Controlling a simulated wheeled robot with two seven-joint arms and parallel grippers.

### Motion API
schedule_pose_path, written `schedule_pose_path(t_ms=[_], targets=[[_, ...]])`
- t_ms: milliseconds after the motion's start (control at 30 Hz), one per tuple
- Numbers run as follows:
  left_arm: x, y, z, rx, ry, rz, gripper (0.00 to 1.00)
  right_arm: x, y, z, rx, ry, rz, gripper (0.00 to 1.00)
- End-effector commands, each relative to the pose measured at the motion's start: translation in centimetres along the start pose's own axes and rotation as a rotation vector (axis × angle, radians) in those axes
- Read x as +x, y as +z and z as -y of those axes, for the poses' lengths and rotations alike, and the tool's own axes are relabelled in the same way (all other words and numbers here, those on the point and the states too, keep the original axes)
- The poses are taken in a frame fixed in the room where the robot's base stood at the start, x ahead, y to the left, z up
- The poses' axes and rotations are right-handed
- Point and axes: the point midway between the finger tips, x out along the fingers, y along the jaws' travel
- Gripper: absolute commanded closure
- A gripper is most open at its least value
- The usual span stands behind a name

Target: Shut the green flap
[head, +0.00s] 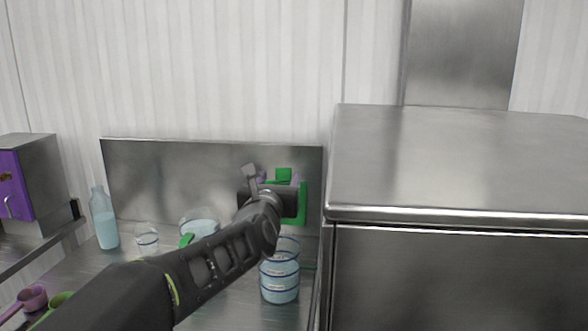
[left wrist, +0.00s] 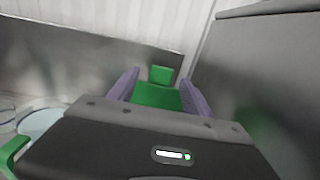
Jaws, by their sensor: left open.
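The green flap (head: 302,205) is at the steel backsplash, left of the big steel cabinet. My left arm reaches across the head view and covers much of it. In the left wrist view a green panel (left wrist: 157,96) with a small green block (left wrist: 161,75) above it shows between my fingers. My left gripper (head: 280,178) is open, its purple fingers on either side of the green part. The wrist body hides the lower part of the flap, and I cannot tell whether the fingers touch it. My right gripper is not in view.
A large steel cabinet (head: 455,165) stands close on the right. Stacked clear containers (head: 280,283) stand below my left wrist. A bottle (head: 104,220), a clear cup (head: 147,240) and a round container (head: 199,222) stand left. A purple-fronted box (head: 14,185) is far left.

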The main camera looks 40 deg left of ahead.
Motion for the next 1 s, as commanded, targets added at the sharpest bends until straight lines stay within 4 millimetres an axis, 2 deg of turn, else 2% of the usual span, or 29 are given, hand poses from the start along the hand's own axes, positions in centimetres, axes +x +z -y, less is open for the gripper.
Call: schedule_pose_path(t_ms=[267, 700, 833, 1000], targets=[[0.6, 0.1, 0.1, 0.001, -0.002, -0.002, 0.42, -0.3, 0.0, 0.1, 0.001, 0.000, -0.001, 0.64], [6.4, 0.2, 0.0, -0.002, -0.002, -0.003, 0.42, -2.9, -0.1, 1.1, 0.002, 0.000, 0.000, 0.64], [7.4, 0.2, 0.1, -0.001, -0.002, 0.000, 0.42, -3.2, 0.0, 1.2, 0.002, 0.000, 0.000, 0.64], [7.8, 0.1, 0.0, 0.001, -0.001, 0.001, 0.42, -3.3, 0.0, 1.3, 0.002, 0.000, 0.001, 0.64]])
